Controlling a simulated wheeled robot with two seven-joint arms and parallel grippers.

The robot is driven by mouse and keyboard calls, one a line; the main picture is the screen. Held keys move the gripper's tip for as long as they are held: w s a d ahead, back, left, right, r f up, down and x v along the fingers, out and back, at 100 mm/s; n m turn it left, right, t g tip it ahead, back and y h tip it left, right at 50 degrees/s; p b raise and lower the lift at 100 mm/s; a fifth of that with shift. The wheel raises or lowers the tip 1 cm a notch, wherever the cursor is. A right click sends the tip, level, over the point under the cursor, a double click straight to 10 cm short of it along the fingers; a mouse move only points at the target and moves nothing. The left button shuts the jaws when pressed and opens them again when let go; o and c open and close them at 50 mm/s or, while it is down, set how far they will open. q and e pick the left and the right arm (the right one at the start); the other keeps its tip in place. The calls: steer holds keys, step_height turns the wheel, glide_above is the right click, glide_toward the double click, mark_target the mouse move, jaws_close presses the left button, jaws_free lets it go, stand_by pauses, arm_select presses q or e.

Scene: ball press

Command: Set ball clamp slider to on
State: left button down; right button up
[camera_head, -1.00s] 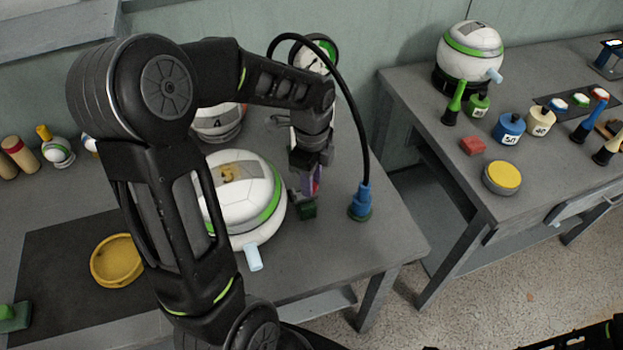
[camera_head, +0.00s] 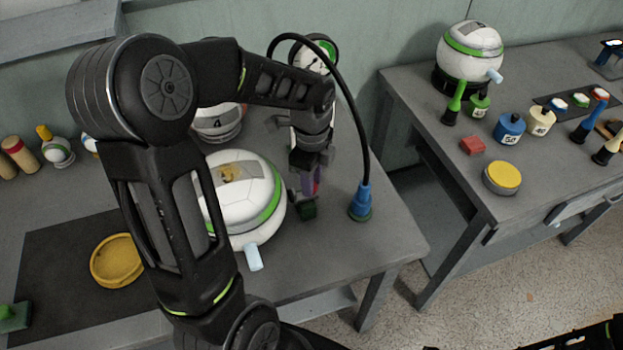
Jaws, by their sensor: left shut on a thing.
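The white ball (camera_head: 235,195) with a green band sits in its clamp at the middle of the left table, partly hidden by my left arm. My left gripper (camera_head: 309,186) points down just right of the ball. It is shut on a small part with a purple-red piece (camera_head: 317,182) between the fingers, which looks like the slider. A dark green block (camera_head: 307,209) shows right below the fingertips. The fingers hide most of the held part, so its position cannot be read. My right gripper is out of view.
A black hose with a blue end (camera_head: 361,200) stands close right of the gripper. A yellow dish (camera_head: 116,260) lies on a dark mat at left. The right table holds another ball (camera_head: 470,50) and several bottles, beyond a gap.

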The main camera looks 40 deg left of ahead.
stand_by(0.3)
arm_select(q)
steer(key=shift+s+a, duration=0.3)
steer(key=shift+s, duration=0.1)
steer(key=c, duration=1.1)
jaws_free()
steer(key=shift+c, duration=0.2)
step_height(320, 180, up, 8)
steer(key=shift+f+b, duration=0.1)
steer(key=shift+b, duration=0.2)
